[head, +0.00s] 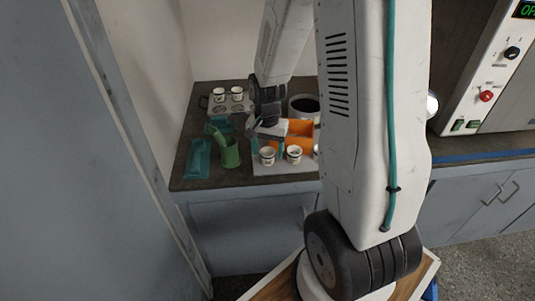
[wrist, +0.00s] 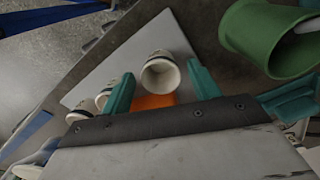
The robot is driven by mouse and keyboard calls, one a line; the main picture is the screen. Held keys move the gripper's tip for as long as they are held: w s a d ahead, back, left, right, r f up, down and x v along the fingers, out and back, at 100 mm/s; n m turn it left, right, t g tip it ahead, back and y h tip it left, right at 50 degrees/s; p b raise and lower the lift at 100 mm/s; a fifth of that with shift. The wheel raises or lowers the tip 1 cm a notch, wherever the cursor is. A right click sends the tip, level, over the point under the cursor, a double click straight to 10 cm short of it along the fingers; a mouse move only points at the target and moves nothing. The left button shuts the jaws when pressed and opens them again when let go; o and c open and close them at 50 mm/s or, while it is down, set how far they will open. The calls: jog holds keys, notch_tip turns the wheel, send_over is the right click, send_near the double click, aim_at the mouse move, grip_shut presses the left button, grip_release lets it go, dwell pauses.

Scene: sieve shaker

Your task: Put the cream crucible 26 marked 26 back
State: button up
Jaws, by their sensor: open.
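Several cream crucibles with dark marks are in view; I cannot read which is marked 26. In the head view one crucible (head: 267,156) stands on a pale board (head: 262,171), with another crucible (head: 293,154) to its right. Two more sit in a holed rack (head: 217,108) at the back left. My gripper (head: 268,143) is open above and behind the left board crucible. In the wrist view my open teal fingers (wrist: 160,68) appear on either side of one crucible (wrist: 160,77), with no clear contact. Two other crucibles show to its left, partly hidden.
A green cup (head: 230,154) stands left of the board, beside a teal tray (head: 198,160). My arm hides the counter's right part.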

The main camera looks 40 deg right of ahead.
notch_tip(320, 180, up, 10)
jog(key=f, duration=0.1)
jog(key=s+a+r+n, duration=0.5)
jog(key=s+a+r, duration=0.2)
jog(key=s, duration=0.2)
jog(key=s+a+r+n+t, duration=0.1)
jog(key=s+a+r+n, duration=0.5)
jog(key=s, duration=0.4)
jog(key=shift+s+a+r, duration=0.3)
jog(key=shift+a+r, duration=0.3)
jog(key=shift+a, duration=0.2)
